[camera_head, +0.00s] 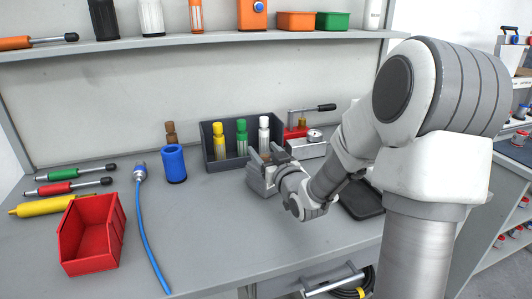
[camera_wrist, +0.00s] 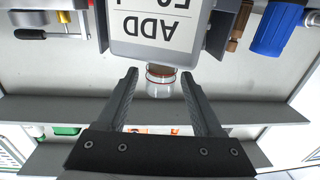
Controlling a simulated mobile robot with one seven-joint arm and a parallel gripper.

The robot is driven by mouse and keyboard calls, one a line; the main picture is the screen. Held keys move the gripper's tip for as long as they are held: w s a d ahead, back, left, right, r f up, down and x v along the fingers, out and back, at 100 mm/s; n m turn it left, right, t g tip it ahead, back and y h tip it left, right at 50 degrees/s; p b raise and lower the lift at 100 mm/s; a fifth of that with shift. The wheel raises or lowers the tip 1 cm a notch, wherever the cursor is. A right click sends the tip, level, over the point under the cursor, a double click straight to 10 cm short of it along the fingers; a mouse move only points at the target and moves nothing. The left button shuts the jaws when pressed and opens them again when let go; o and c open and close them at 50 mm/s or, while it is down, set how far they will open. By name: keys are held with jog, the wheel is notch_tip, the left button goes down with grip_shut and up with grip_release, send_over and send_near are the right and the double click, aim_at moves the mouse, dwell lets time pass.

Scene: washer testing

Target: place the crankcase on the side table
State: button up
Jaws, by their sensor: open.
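I cannot clearly pick out the crankcase in either view. My gripper (camera_head: 268,155) is over the workbench (camera_head: 215,225), just in front of the dark bin (camera_head: 211,152). In the wrist view my gripper (camera_wrist: 163,80) is open. A clear, round thing with a brownish end (camera_wrist: 160,82) shows between its fingertips; I cannot tell whether they touch it. Beyond is a grey part with an upside-down "ADD" label (camera_wrist: 155,25). I cannot tell which surface is the side table; a shelved unit (camera_head: 508,165) stands at the far right.
A blue cylinder (camera_head: 174,165) stands left of the bin, with a brown item (camera_head: 171,130) behind it. A red pump with a gauge (camera_head: 297,132) is behind my arm. A red bin (camera_head: 90,235) and tools lie at the left. A shelf (camera_head: 200,41) runs above. The front middle is clear.

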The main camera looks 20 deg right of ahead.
jog(key=shift+r, duration=0.2)
jog(key=shift+s, duration=0.25)
jog(key=s+b, duration=0.7)
jog(key=s, duration=0.4)
jog(key=shift+s+d, duration=0.2)
jog(key=shift+d, duration=0.25)
